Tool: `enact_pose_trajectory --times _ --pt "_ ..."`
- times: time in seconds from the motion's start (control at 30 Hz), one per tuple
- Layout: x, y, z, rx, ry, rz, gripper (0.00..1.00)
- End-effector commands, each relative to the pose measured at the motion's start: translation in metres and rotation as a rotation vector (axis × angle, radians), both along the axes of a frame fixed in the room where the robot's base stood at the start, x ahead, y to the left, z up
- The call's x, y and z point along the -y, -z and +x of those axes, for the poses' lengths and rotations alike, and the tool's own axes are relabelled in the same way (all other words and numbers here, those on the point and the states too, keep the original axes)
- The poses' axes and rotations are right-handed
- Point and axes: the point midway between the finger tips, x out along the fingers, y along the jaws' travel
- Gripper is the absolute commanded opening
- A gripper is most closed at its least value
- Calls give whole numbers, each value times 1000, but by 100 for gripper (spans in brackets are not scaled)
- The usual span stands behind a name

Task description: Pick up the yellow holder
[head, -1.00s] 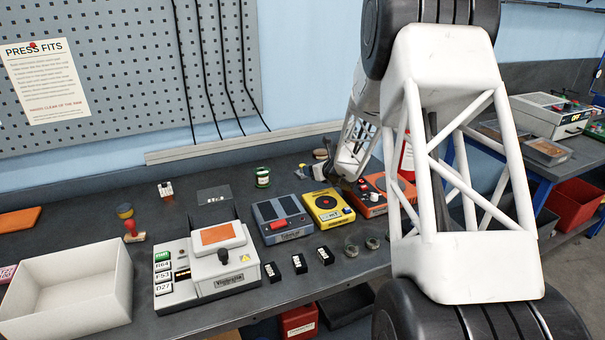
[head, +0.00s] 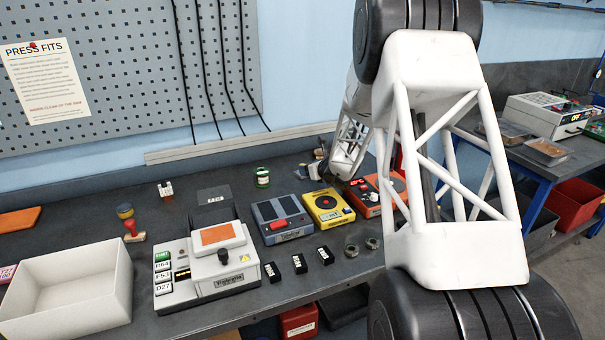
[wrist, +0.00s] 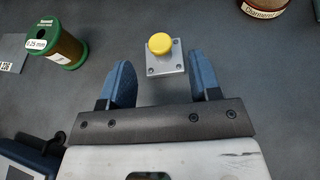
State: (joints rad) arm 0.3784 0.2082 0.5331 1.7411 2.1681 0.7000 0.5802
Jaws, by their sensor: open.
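The yellow holder (wrist: 160,43) shows in the wrist view as a round yellow knob on a square grey metal plate with corner holes. It stands on the dark bench top, just ahead of my gripper (wrist: 161,65). My gripper is open and empty, its two blue fingers spread left and right of the plate's near part in the picture. I cannot tell how high the fingertips are above the bench. In the head view my gripper (head: 317,172) is small, at the back of the bench behind the yellow device, and I cannot make out the holder there.
A brown round container (wrist: 264,6) is at the upper right. A yellow device (head: 328,207), an orange device (head: 372,198) and a blue-grey device (head: 281,219) stand in front.

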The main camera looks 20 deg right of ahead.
Motion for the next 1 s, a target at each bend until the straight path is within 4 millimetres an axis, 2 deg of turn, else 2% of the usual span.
enact_pose_trajectory --times 0.27,0.7,1.0 --pt "-1 2 5 0 0 0 57" --pt "-9 15 39 0 0 0 57" --pt "-11 18 48 0 0 0 57"
